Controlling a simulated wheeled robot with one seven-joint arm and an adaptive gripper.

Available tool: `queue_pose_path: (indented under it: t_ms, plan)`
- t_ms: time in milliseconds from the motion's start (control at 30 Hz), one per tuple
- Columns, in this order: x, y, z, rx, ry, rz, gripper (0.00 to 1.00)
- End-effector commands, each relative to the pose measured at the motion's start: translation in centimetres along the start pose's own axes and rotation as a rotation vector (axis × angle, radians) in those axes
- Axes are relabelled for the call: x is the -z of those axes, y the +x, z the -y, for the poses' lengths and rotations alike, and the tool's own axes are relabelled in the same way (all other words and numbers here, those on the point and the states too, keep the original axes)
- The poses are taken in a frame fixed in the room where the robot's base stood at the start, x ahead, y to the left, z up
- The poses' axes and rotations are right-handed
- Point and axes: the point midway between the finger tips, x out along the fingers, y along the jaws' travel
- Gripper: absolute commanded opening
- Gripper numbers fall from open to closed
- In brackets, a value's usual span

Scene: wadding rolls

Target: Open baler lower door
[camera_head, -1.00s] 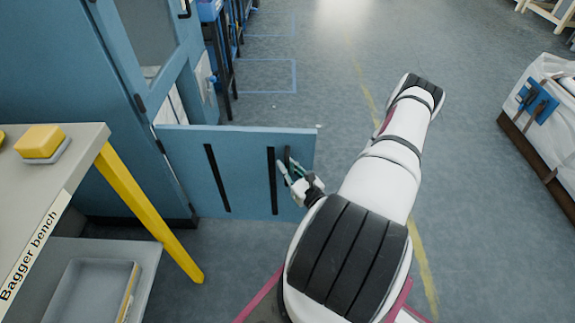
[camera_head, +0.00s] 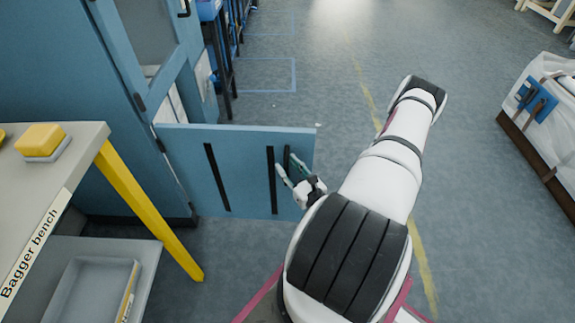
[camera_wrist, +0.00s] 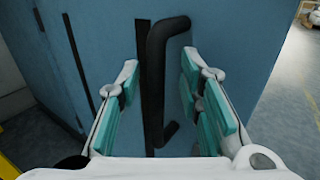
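The baler lower door (camera_head: 190,165) is a blue panel with black vertical strips, swung wide out from the blue baler (camera_head: 55,90). Its black handle (camera_wrist: 157,85) is a vertical bar near the free edge; it also shows in the head view (camera_head: 288,160). My gripper (camera_head: 289,168) is at the handle. In the wrist view my gripper (camera_wrist: 155,95) has its teal-padded fingers spread apart, one on each side of the handle, with gaps between pads and bar. It is open and holds nothing.
The bagger bench (camera_head: 85,137) with a yellow leg (camera_head: 150,210) stands at the left, close to the door's hinge side. A wrapped bale (camera_head: 545,125) stands at the right. The floor beyond and right of the door is clear.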

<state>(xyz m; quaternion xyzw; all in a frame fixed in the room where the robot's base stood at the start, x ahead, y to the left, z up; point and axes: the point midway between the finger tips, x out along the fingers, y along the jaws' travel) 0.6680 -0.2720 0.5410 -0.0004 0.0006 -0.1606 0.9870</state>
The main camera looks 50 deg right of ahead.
Motion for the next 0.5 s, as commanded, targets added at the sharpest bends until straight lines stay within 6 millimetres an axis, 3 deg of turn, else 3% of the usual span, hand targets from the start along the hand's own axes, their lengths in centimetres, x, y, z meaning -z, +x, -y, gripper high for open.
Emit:
queue_pose_path:
  t_ms: [300,500]
  plan:
    - [0.1,-6.3,0.1,0.006,0.001,-0.003,0.33]
    - [0.1,-9.5,0.2,0.006,-0.002,-0.003,0.33]
